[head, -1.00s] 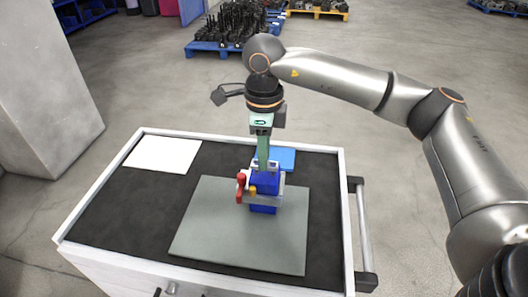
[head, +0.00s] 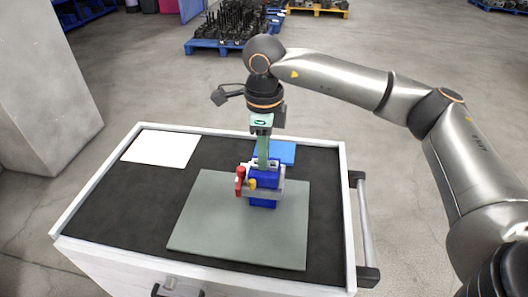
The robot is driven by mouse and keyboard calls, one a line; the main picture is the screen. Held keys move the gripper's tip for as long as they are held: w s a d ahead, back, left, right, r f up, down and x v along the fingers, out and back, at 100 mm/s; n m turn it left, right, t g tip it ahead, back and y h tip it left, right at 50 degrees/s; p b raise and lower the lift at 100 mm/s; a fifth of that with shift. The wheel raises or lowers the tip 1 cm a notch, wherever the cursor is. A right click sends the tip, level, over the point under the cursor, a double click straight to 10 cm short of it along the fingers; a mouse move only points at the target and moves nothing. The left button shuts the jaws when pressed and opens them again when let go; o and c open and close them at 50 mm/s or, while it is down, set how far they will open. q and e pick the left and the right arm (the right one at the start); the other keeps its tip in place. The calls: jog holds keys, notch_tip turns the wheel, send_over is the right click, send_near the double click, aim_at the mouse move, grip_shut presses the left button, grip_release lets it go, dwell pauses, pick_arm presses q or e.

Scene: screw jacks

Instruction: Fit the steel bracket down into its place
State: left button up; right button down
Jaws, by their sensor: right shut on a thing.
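The steel bracket (head: 272,193) is a small grey piece around the middle of a blue screw jack body (head: 263,203), with blue showing above and below it. A red handle (head: 240,180) and a small orange-yellow knob (head: 252,184) are at its left front. The jack stands on the grey-green mat (head: 212,225). My right gripper (head: 263,166) points straight down from above, shut on the bracket; its fingertips are small and partly hidden against the blue and grey parts. I cannot tell whether the bracket is fully seated. My left gripper is not in view.
The mat lies on a dark-topped white cart (head: 110,200) with a raised rim. A white sheet (head: 160,148) lies at the back left, and a blue flat piece (head: 283,153) is behind the jack. The cart's left side is clear.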

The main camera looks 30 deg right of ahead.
jog(key=c, duration=0.6)
grip_release()
jog(key=shift+f, duration=0.1)
notch_tip(320, 180, up, 13)
jog(key=shift+f, duration=0.2)
